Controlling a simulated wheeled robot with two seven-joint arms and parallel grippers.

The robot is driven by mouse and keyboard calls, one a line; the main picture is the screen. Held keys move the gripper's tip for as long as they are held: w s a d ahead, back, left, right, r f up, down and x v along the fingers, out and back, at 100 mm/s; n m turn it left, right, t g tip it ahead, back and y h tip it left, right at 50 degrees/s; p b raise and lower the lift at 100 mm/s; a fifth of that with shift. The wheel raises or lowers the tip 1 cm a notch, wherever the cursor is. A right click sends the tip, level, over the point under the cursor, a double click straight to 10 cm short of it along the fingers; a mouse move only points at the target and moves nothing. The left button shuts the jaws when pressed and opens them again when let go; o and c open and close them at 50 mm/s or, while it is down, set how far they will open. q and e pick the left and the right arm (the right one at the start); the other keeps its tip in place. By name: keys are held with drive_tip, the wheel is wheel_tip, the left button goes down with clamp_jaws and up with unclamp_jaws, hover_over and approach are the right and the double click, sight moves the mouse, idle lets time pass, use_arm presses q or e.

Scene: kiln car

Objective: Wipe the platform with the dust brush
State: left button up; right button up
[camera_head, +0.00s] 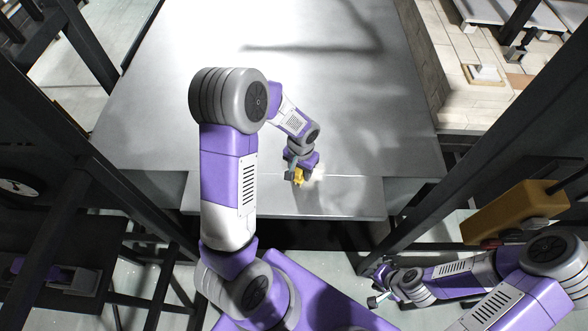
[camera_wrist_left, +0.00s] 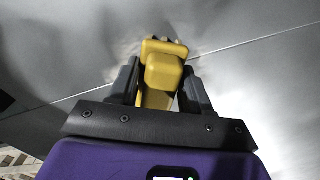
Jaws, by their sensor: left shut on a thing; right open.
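The dust brush (camera_head: 299,176) is small and yellow, with a pale patch beside it that may be its bristles. My left gripper (camera_head: 294,172) is shut on it, low over the front part of the platform. In the left wrist view the yellow brush body (camera_wrist_left: 162,68) sits between the two dark fingers of my left gripper (camera_wrist_left: 160,92). Its bristle end is mostly hidden. I cannot tell whether it touches the surface. The platform (camera_head: 330,80) is a large grey flat surface with a seam near its front edge. My right gripper (camera_head: 376,287) is open and empty, below and right of the platform.
Dark metal posts (camera_head: 400,215) frame the platform on both sides. A yellow-brown box (camera_head: 515,212) is at the right beside my right arm. Pale brickwork (camera_head: 450,80) lies beyond the right edge. Most of the platform is clear.

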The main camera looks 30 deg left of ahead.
use_arm(q)
drive_tip(key=shift+w+d, duration=0.45)
drive_tip(key=shift+d, duration=0.3)
drive_tip(key=shift+w+d, duration=0.4)
drive_tip(key=shift+d, duration=0.3)
drive_tip(key=shift+w+d, duration=0.5)
drive_tip(key=shift+d, duration=0.35)
drive_tip(key=shift+w+d, duration=0.55)
drive_tip(key=shift+d, duration=0.25)
drive_tip(key=shift+w+d, duration=0.5)
drive_tip(key=shift+d, duration=0.35)
drive_tip(key=shift+a, duration=0.15)
drive_tip(key=shift+s+a, duration=0.6)
drive_tip(key=shift+a, duration=0.3)
drive_tip(key=shift+s+a, duration=0.55)
drive_tip(key=shift+a, duration=0.35)
drive_tip(key=shift+s+a, duration=0.6)
drive_tip(key=shift+a, duration=0.35)
drive_tip(key=shift+s+a, duration=0.6)
drive_tip(key=shift+a, duration=0.3)
